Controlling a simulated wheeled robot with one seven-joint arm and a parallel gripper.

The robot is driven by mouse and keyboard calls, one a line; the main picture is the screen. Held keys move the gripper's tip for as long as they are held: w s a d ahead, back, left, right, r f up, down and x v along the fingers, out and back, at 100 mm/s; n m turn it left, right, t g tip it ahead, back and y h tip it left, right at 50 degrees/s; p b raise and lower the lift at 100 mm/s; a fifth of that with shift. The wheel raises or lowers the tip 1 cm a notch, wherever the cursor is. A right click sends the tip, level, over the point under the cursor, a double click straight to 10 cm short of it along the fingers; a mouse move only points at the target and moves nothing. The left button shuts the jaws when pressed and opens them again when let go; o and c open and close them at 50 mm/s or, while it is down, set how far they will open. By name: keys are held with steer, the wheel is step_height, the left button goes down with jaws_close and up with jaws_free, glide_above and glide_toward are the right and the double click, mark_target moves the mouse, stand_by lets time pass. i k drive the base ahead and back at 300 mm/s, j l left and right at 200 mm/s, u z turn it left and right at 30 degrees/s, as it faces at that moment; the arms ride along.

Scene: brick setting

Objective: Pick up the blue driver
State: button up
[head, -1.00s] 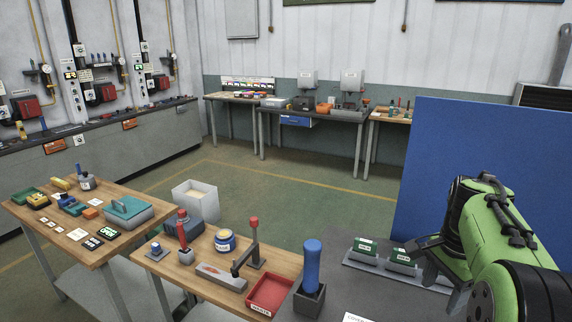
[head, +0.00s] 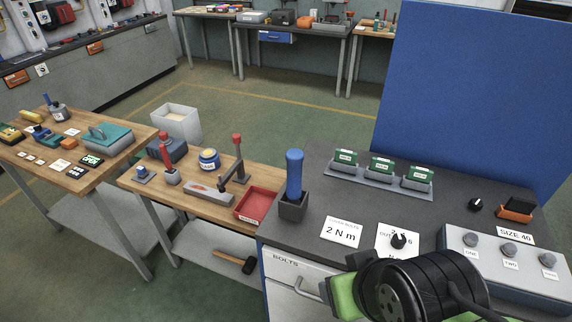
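The blue driver (head: 294,173) stands upright in a dark square holder (head: 292,207) at the left front corner of the dark grey bench. Its blue handle shows, and its lower end is hidden inside the holder. My green and black arm shows at the bottom right, over the bench's front edge. My gripper itself is not visible in the head view.
The dark bench (head: 330,207) bears a rack of green blocks (head: 380,172), white label cards (head: 342,231), a grey box with knobs (head: 500,262) and an orange holder (head: 515,211). A blue panel (head: 470,90) stands behind. A wooden table (head: 205,172) with a red tray (head: 256,204) is to the left.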

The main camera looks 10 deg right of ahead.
mark_target(294, 157)
steer(key=j+z, duration=0.1)
steer(key=z, duration=2.05)
steer(key=j+u, duration=0.1)
steer(key=u, duration=1.9)
steer(key=i+j+u, duration=0.3)
steer(key=j, duration=0.2)
steer(key=i+j+u, duration=0.35)
steer(key=k+j, duration=0.05)
steer(key=j, duration=0.05)
